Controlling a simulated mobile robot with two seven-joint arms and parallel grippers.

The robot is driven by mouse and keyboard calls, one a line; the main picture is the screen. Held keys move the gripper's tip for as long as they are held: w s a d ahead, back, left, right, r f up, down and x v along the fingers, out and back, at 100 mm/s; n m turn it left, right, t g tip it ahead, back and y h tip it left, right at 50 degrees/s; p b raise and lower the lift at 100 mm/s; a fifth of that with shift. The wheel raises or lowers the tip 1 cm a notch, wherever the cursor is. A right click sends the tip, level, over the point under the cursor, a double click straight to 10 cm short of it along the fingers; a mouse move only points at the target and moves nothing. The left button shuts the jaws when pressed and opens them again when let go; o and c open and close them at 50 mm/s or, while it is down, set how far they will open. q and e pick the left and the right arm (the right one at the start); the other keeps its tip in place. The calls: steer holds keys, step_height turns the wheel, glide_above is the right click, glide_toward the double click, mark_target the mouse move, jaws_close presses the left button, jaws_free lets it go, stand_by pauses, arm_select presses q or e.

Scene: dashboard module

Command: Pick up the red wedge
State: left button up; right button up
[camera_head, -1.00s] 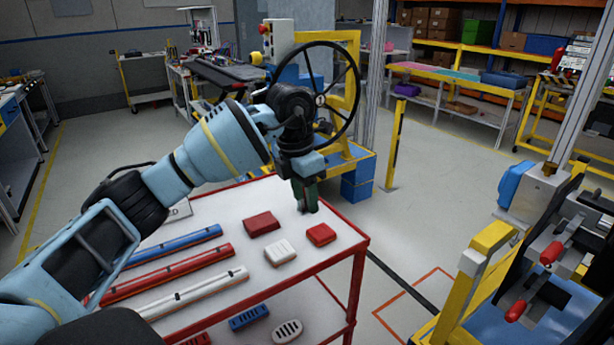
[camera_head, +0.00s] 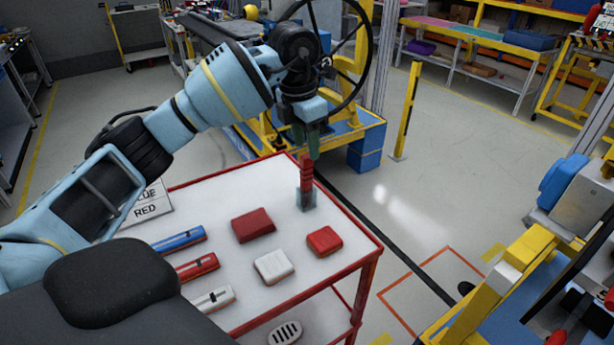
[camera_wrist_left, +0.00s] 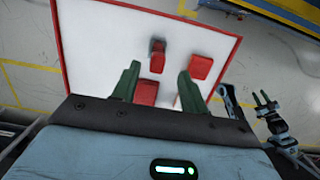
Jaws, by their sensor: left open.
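A dark red block (camera_head: 253,224) with a sloping top lies on the white table top. A brighter red block (camera_head: 325,241) lies to its right. A narrow red piece (camera_head: 306,172) stands upright in a grey holder (camera_head: 306,199) near the table's far right edge. I cannot tell for sure which is the wedge. My left gripper (camera_head: 312,140) is open above the upright piece, fingers pointing down. In the left wrist view its dark green fingers (camera_wrist_left: 158,85) are apart, with a red piece (camera_wrist_left: 146,92) showing between them, beside the left finger.
A white block (camera_head: 271,265) lies in front of the red ones. Blue, red and white slotted bars (camera_head: 197,267) lie at the table's left. A labelled card (camera_head: 147,206) is behind them. A yellow-framed fixture (camera_head: 500,275) stands right, beyond open floor.

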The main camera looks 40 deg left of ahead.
mark_target(307, 169)
arm_select(q)
steer(key=shift+d+f, duration=0.1)
steer(key=shift+f, duration=0.45)
steer(key=shift+w+f, duration=0.2)
steer(key=shift+f, duration=1.5)
steer(key=shift+w+f, duration=0.2)
steer(key=shift+f, duration=1.45)
jaws_close()
